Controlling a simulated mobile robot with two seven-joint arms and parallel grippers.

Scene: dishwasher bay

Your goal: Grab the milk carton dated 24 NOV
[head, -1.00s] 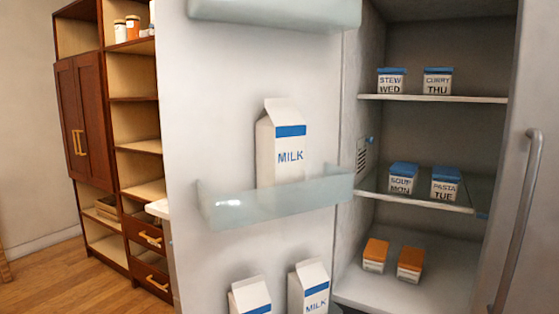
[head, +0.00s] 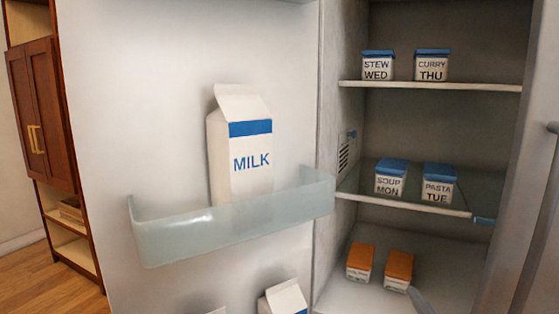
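A white milk carton (head: 240,150) with a blue band and the word MILK stands upright in the clear middle door bin (head: 235,230) of the open fridge door. The bin's front covers its lower part, and no date can be read on it. The top of another carton (head: 284,298) shows at the bottom edge, cut off by the frame. A small piece of one more carton top (head: 216,311) shows to its left. No date shows on either. Neither of my grippers can be made out in the head view.
Blue-lidded tubs marked STEW WED (head: 377,67) and CURRY THU (head: 431,67) sit on the upper shelf. SOUP MON (head: 389,180) and PASTA TUE (head: 438,184) sit below. Two orange-lidded tubs (head: 360,262) are at the bottom. A wooden cabinet (head: 45,120) stands left.

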